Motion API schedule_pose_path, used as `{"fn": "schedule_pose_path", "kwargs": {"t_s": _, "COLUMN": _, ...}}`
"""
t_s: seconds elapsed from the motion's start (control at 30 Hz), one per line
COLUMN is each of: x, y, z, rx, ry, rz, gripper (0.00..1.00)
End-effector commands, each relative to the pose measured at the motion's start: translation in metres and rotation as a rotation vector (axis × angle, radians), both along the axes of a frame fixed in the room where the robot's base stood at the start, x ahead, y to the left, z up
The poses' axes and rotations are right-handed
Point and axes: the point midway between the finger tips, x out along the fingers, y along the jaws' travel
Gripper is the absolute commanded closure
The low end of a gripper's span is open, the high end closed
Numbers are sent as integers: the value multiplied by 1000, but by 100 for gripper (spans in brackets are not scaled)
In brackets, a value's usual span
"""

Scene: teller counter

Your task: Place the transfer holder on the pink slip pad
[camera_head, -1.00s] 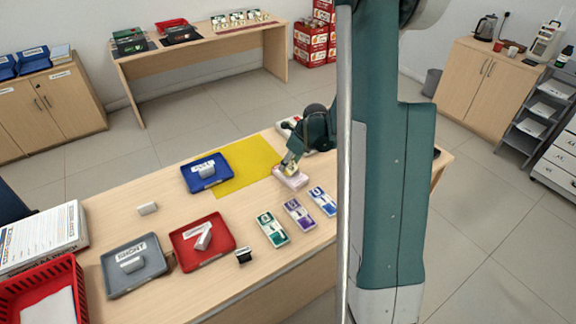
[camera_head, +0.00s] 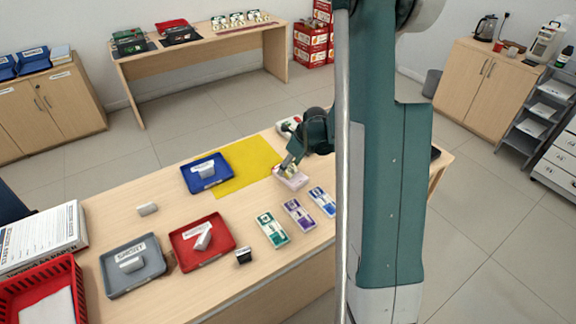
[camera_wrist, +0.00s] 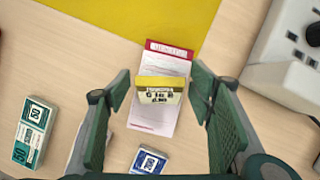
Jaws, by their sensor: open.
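The pink slip pad (camera_wrist: 152,118) lies on the counter, pale pink with a red header strip, in the wrist view; it also shows in the head view (camera_head: 297,184). The transfer holder (camera_wrist: 160,96), a small block with a yellow top and a dark-lettered pale face, stands over the pad's middle and appears to rest on it. My gripper (camera_wrist: 160,84) is open, with one finger on each side of the holder and visible gaps to both. In the head view my gripper (camera_head: 289,162) is low over the pad and partly hides the holder.
A yellow mat (camera_head: 244,166) and blue tray (camera_head: 222,183) lie left of the pad. Green (camera_head: 272,230), purple (camera_head: 299,214) and blue (camera_head: 322,201) note bundles lie in front. A grey device (camera_wrist: 290,60) stands close on the right in the wrist view.

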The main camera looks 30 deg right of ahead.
Motion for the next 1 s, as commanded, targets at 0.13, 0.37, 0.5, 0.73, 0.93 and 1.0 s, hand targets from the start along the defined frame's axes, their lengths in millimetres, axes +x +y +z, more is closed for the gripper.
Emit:
{"fn": "schedule_pose_path", "kwargs": {"t_s": 0.13, "x": 0, "y": 0, "z": 1, "rx": 0, "ry": 0, "rz": 0, "gripper": 47}}
{"fn": "schedule_pose_path", "kwargs": {"t_s": 0.37, "x": -2, "y": -1, "z": 9, "rx": 0, "ry": 0, "rz": 0, "gripper": 47}}
{"fn": "schedule_pose_path", "kwargs": {"t_s": 0.5, "x": -6, "y": -3, "z": 20, "rx": 0, "ry": 0, "rz": -1, "gripper": 47}}
{"fn": "schedule_pose_path", "kwargs": {"t_s": 0.73, "x": -16, "y": -7, "z": 46, "rx": 1, "ry": 0, "rz": -2, "gripper": 47}}
{"fn": "schedule_pose_path", "kwargs": {"t_s": 0.93, "x": -25, "y": -10, "z": 69, "rx": 0, "ry": 0, "rz": 0, "gripper": 47}}
{"fn": "schedule_pose_path", "kwargs": {"t_s": 1.0, "x": -28, "y": -11, "z": 77, "rx": 0, "ry": 0, "rz": 0, "gripper": 47}}
